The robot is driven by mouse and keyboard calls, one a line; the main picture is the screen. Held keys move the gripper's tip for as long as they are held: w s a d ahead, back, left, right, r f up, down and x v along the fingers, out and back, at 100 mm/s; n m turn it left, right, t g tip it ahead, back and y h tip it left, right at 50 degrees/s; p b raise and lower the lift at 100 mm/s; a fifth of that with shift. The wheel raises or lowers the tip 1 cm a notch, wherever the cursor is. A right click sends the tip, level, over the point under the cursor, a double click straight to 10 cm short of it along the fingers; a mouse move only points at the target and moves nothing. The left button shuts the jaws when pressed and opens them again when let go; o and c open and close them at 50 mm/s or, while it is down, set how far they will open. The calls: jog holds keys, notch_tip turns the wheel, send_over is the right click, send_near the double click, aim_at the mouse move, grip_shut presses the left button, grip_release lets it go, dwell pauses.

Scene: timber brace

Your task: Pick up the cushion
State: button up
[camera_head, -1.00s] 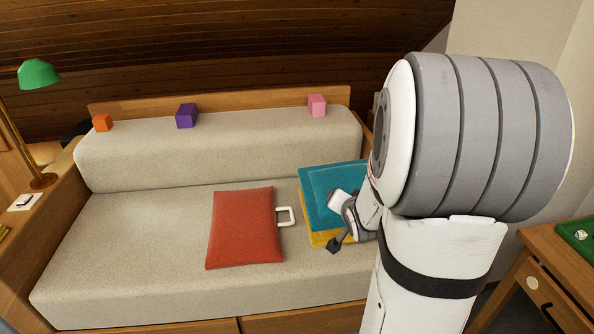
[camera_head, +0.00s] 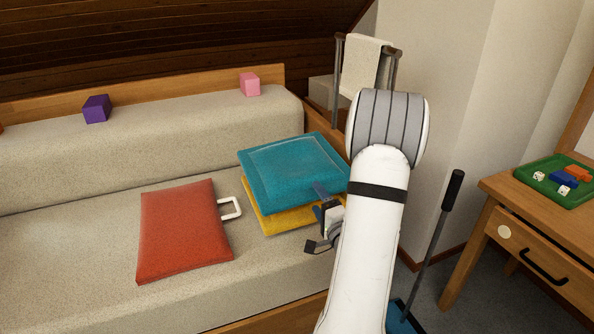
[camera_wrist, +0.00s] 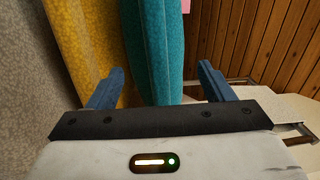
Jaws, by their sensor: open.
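A teal cushion (camera_head: 290,170) lies on top of a yellow cushion (camera_head: 282,220) at the right end of the sofa. A flat red cushion (camera_head: 182,230) with a white loop handle (camera_head: 231,208) lies to their left. My gripper (camera_head: 318,200) is at the front right edge of the stack, its jaws apart. In the wrist view, the teal cushion's edge (camera_wrist: 155,50) stands between the fingertips of my gripper (camera_wrist: 160,85). The yellow cushion (camera_wrist: 85,50) passes behind the left finger. I cannot tell whether the fingers touch either cushion.
The sofa seat (camera_head: 70,250) is bare left of the red cushion. Purple (camera_head: 96,109) and pink (camera_head: 249,84) blocks sit on the backrest. A wooden desk with a green tray (camera_head: 555,180) stands at right. A black-gripped pole (camera_head: 445,215) leans between desk and sofa.

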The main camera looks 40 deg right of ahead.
aim_at(312, 190)
jog(key=b+x, duration=0.1)
jog(key=x, duration=0.4)
jog(key=shift+r, duration=0.1)
jog(key=shift+s, duration=0.1)
jog(key=shift+c, duration=0.4)
jog(key=c, duration=0.7)
